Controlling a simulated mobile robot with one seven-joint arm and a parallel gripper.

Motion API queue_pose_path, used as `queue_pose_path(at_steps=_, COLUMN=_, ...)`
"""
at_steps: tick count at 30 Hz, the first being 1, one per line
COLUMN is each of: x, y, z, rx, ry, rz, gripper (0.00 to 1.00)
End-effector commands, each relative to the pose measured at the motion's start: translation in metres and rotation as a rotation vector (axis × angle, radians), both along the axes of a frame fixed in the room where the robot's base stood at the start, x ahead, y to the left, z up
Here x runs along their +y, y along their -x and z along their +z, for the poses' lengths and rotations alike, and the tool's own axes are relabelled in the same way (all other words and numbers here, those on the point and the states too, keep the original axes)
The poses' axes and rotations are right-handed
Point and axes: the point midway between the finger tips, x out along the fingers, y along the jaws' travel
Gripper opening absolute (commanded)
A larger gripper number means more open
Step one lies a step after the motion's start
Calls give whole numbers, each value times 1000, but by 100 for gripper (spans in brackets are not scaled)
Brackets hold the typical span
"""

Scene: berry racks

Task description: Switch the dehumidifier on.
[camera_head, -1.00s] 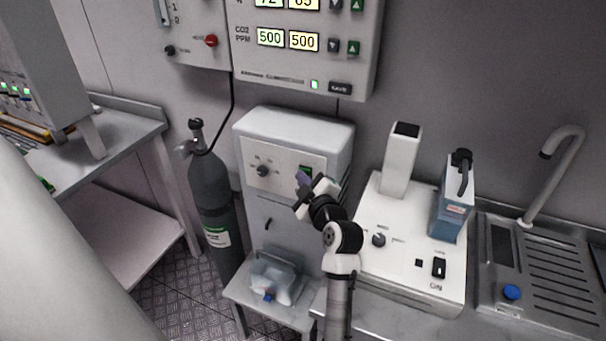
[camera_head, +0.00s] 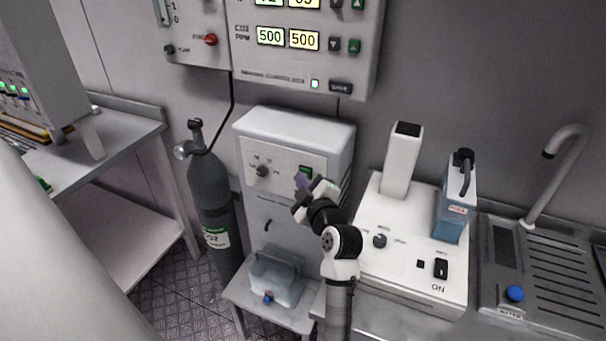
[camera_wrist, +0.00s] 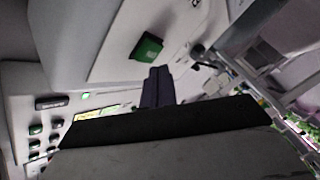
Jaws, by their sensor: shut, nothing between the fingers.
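The dehumidifier (camera_head: 298,122) is the tall pale-grey cabinet against the wall in the head view. Its front panel has a round knob (camera_head: 262,171) and a green rocker switch (camera_head: 306,171). The green switch also shows in the wrist view (camera_wrist: 148,47), just beyond the fingertips. My gripper (camera_head: 301,181) is shut and empty, with its dark purple fingers in front of the panel close below the switch. In the wrist view the shut fingers (camera_wrist: 157,84) point toward the switch. I cannot tell whether they touch it. Part of the panel's right side is hidden by my gripper.
A dark gas cylinder (camera_head: 212,205) stands left of the dehumidifier. A clear container (camera_head: 275,280) sits on a low shelf in front of it. A white device (camera_head: 405,255) with a blue bottle (camera_head: 455,215) is at right. A control box (camera_head: 300,60) hangs above.

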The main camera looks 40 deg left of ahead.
Motion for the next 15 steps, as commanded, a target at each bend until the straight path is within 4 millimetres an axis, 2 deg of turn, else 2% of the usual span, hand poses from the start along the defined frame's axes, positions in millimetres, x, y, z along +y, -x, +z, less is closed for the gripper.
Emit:
queue_pose_path(at_steps=1, x=-2, y=-3, z=-22, rx=29, ry=17, rz=-5, gripper=0)
queue_pose_path(at_steps=8, x=-2, y=-1, z=-23, rx=29, ry=17, rz=-5, gripper=0)
queue_pose_path(at_steps=15, x=-7, y=20, z=-23, rx=28, ry=18, rz=-4, gripper=0)
